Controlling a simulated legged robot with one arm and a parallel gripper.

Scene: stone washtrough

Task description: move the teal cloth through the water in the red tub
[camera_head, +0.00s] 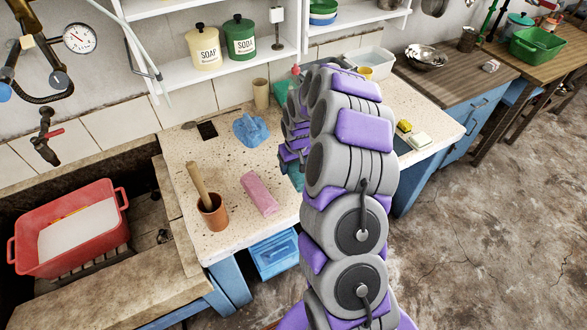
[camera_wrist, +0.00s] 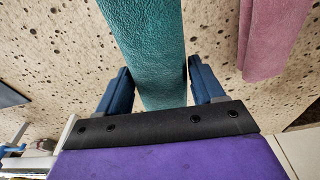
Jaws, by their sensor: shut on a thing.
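The teal cloth (camera_wrist: 147,45) lies between the two blue fingers of my gripper (camera_wrist: 158,72) in the wrist view, and the gripper is shut on it. In the head view a small teal part of the cloth (camera_head: 295,176) shows beside my arm, over the speckled counter; my arm hides most of it and the gripper. The red tub (camera_head: 30,263) sits at the left in the stone trough, well apart from the cloth. Pale water (camera_head: 78,232) shows inside it.
A tap (camera_head: 45,140) sticks out above the trough. A shelf (camera_head: 205,68) hangs behind.

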